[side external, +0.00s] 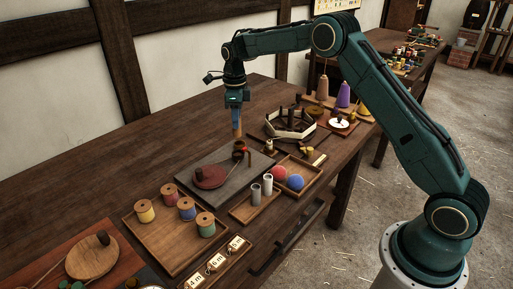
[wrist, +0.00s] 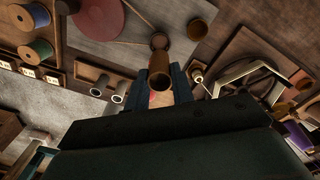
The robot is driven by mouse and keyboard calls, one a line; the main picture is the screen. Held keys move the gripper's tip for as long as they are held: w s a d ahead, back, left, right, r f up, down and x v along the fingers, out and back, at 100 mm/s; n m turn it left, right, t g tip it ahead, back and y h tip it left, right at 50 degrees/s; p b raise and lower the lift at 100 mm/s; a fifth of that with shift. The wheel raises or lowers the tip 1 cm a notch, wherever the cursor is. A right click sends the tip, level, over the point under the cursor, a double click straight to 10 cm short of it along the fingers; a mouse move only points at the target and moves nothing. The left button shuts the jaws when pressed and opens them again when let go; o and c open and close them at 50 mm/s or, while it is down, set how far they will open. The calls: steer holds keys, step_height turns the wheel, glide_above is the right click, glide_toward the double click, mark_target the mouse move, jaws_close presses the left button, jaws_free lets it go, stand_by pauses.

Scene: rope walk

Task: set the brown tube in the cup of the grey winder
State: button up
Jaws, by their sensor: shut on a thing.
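My gripper (side external: 236,106) points down above the grey winder and is shut on the brown tube (side external: 237,131). The tube hangs upright below the fingers. In the wrist view the tube (wrist: 160,65) lies between the fingertips (wrist: 160,86), with a darker round piece at its far end. The grey winder (side external: 183,178) is a flat slab with a dark red disc (side external: 209,177). A small brown cup (side external: 240,146) stands near its far right edge, just under the tube. A brown cylinder (wrist: 197,29) also shows in the wrist view. I cannot tell whether tube and cup touch.
A wooden tray (side external: 170,238) with several thread spools is in front left. Grey cylinders (side external: 256,191) and red and blue balls (side external: 278,174) sit in trays at the right. A many-sided reel (side external: 290,124) stands behind them. The table's back left is clear.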

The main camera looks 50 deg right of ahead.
mark_target(237, 135)
steer(key=shift+f, duration=0.15)
steer(key=shift+f, duration=2.65)
steer(key=shift+f, duration=0.55)
steer(key=shift+f, duration=0.35)
steer(key=shift+f, duration=0.2)
steer(key=o, duration=1.2)
steer(key=shift+o, duration=0.2)
steer(key=shift+r, duration=0.15)
